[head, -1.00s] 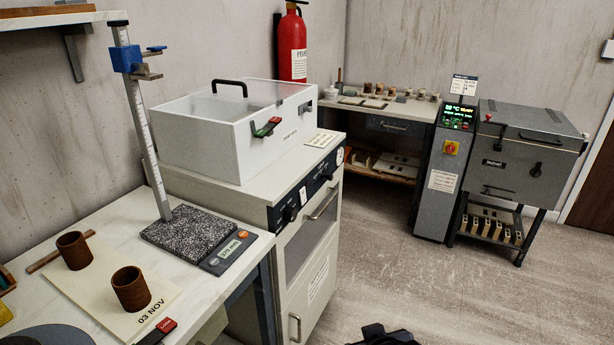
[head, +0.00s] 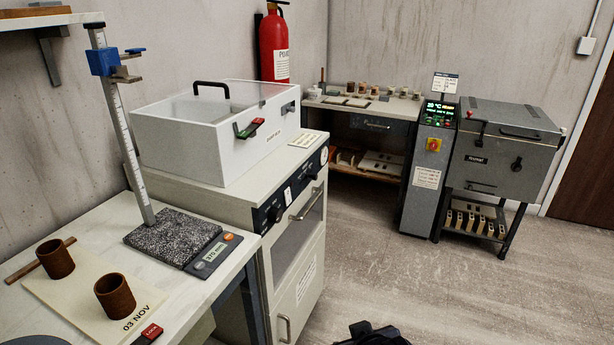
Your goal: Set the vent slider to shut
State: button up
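A white box with a clear lid (head: 215,145) stands on the cabinet left of centre. A small red and green piece (head: 249,128) sits on its front face; it may be the vent slider, but its setting is too small to read. A grey kiln (head: 505,150) stands on a dark stand at the back right, with a small red part (head: 470,114) at its upper left. A dark part of my arm or gripper (head: 374,333) shows at the bottom edge, far from both. Its fingers cannot be made out.
A grey control post (head: 428,180) stands left of the kiln. The near-left table (head: 190,295) holds brown clay cups (head: 115,296), a granite slab (head: 172,236) and a height gauge (head: 128,140). A back bench (head: 335,100) holds small pots. The floor (head: 450,290) in front is clear.

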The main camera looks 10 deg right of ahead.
aim_at(315, 177)
jog(key=i+l, duration=0.15)
jog(key=i, duration=0.25)
jog(key=i+l, duration=0.15)
jog(key=i, duration=0.25)
jog(key=i+l, duration=0.15)
jog(key=i, duration=0.25)
jog(key=k+z, duration=0.05)
